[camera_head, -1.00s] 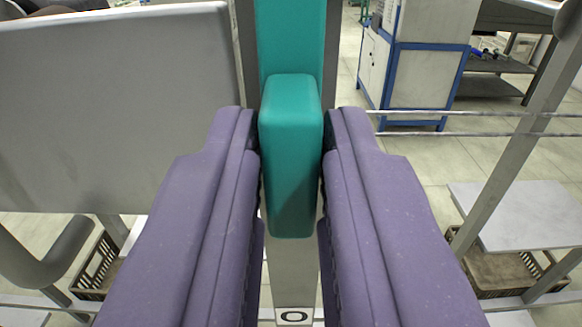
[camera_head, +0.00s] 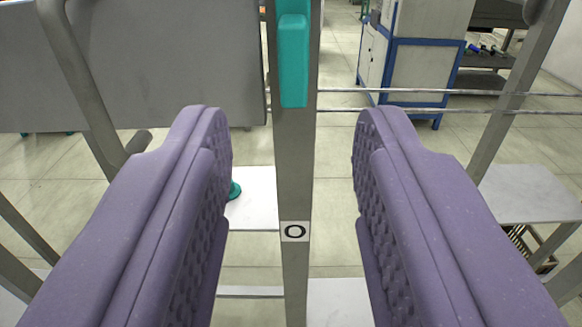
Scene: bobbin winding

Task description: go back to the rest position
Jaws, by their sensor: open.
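My gripper (camera_head: 291,150) shows its two purple padded fingers spread wide, with nothing between them. A teal handle-like block (camera_head: 293,60) sits on a grey upright post (camera_head: 296,170) straight ahead, above the level of my fingertips. The block is apart from both fingers. The post runs down the middle of the view between the fingers and carries a white label marked "O" (camera_head: 295,232). The rest position itself cannot be made out in this view.
A grey panel (camera_head: 170,70) stands at the left behind a metal bar (camera_head: 80,85). A slanted grey post (camera_head: 507,100) stands at the right near a white shelf (camera_head: 525,193). A blue-framed cabinet (camera_head: 425,60) stands farther back. Tiled floor shows between them.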

